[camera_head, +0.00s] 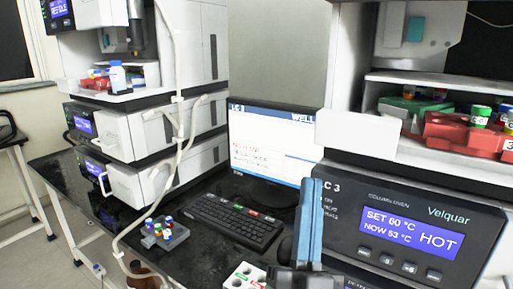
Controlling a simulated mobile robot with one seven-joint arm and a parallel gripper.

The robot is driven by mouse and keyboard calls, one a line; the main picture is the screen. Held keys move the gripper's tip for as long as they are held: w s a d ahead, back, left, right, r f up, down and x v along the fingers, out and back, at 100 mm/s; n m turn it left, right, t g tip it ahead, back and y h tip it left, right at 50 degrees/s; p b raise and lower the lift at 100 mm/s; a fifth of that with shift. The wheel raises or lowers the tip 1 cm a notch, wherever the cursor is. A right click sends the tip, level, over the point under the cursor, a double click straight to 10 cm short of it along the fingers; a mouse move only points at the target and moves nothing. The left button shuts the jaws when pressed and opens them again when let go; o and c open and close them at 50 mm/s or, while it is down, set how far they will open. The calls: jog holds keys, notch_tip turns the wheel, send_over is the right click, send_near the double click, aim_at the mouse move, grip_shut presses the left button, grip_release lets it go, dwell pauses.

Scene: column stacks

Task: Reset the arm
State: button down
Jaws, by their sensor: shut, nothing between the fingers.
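My gripper (312,184) rises from the bottom edge, right of the middle, in the head view. Its two long blue-grey fingers point up and stand together, shut, with nothing seen between them. They stand in front of the monitor's right edge and left of the column oven (415,235), whose display reads SET 60 °C, NOW 53 °C, HOT. The dark base of my gripper is cut off by the bottom edge, and the rest of my arm is out of view.
A monitor (265,140) and keyboard (235,221) stand on the black bench. A grey rack with coloured caps (164,236) and a white rack (243,276) are left of my gripper. Instrument stacks (200,60) rise at left; red trays (460,135) sit at upper right. Tubing (178,110) hangs at left.

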jog(key=s+a+r+n+y, duration=0.2)
jog(key=s+a+r, duration=0.1)
jog(key=r, duration=0.5)
jog(key=s+a+r+n+y, duration=0.2)
jog(key=s+r+n, duration=0.1)
jog(key=r, duration=0.4)
jog(key=s+a+r+n+y, duration=0.2)
jog(key=s+a+r, duration=0.1)
jog(key=r, duration=0.5)
notch_tip(320, 180, up, 18)
jog(key=p, duration=2)
jog(key=shift+w+d+t, duration=0.2)
jog(key=shift+w+t, duration=0.2)
jog(key=shift+a+y, duration=0.1)
jog(key=shift+y, duration=0.2)
